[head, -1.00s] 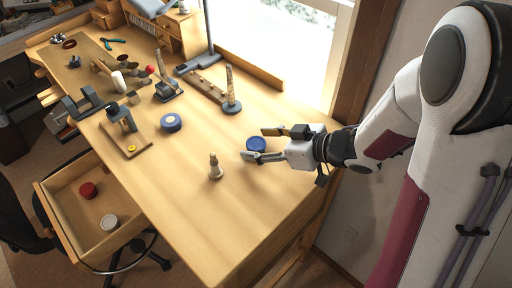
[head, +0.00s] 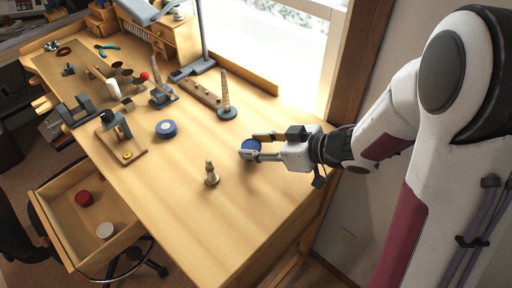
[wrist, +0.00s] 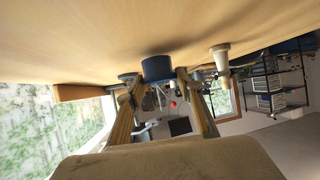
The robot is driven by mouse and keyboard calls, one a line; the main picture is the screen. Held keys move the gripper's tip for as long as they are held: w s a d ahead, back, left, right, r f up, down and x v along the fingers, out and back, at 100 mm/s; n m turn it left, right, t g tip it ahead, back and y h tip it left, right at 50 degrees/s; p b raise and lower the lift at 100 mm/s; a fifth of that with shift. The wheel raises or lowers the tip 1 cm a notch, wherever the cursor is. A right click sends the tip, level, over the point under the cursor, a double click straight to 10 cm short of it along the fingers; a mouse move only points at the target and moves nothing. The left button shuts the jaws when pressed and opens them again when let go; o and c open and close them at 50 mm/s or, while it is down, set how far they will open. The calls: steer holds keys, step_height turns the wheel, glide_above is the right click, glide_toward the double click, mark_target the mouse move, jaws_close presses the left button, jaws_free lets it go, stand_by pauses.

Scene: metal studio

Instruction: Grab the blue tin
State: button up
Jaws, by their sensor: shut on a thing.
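The blue tin (head: 251,145) is a short round tin on the right part of the wooden workbench in the head view. My gripper (head: 254,147) reaches in from the right, with one finger on each side of the tin, shut on it. In the wrist view the dark blue tin (wrist: 157,68) sits between the ends of my two fingers (wrist: 158,80), against the bench top. The fingers hide part of its sides in the head view. I cannot tell any gap between tin and bench.
A pale chess-like piece (head: 211,173) stands to the left of my gripper. A blue-and-white roll (head: 166,129) lies farther left. A ridged post on a round base (head: 227,108) stands behind. An open drawer (head: 62,232) holds a red and a white round thing. The bench front is clear.

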mark_target(256, 148)
steer(key=shift+r, duration=4.5)
